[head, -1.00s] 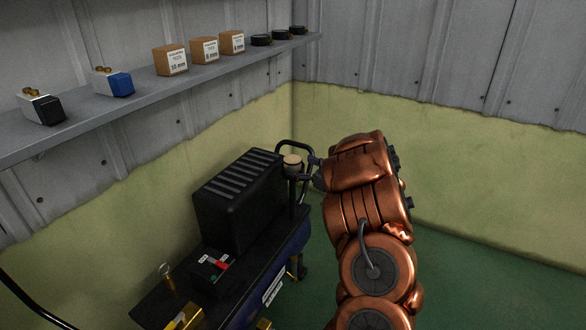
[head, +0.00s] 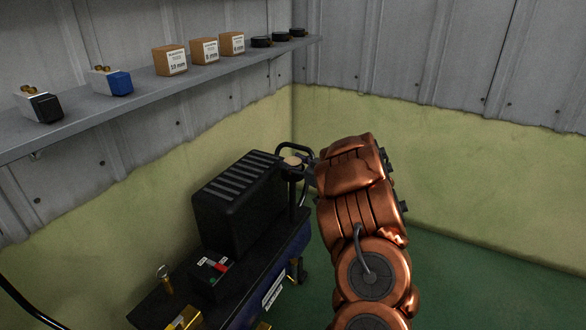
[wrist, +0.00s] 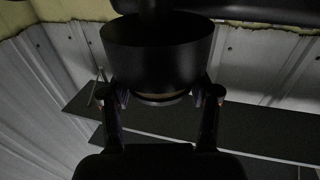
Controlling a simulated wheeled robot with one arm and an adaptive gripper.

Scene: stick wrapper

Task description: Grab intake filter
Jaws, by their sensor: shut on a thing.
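The intake filter (head: 292,162) is a small round piece with a tan top and a dark body, at the far right end of the black compressor (head: 240,205). My gripper (head: 304,165) reaches it from the right. In the wrist view the filter is a wide dark cylinder (wrist: 158,58) with a tan-brown ring at its near end. The fingers of my gripper (wrist: 162,97) stand on both sides of that end and are shut on it. Whether the filter is still joined to the compressor I cannot tell; its base is hidden.
A shelf (head: 140,107) on the left wall holds valve-like blocks (head: 112,82), cardboard boxes (head: 205,52) and black round pieces (head: 281,37). A black handle tube (head: 296,146) curves just behind the filter. Green floor (head: 470,275) is clear at right.

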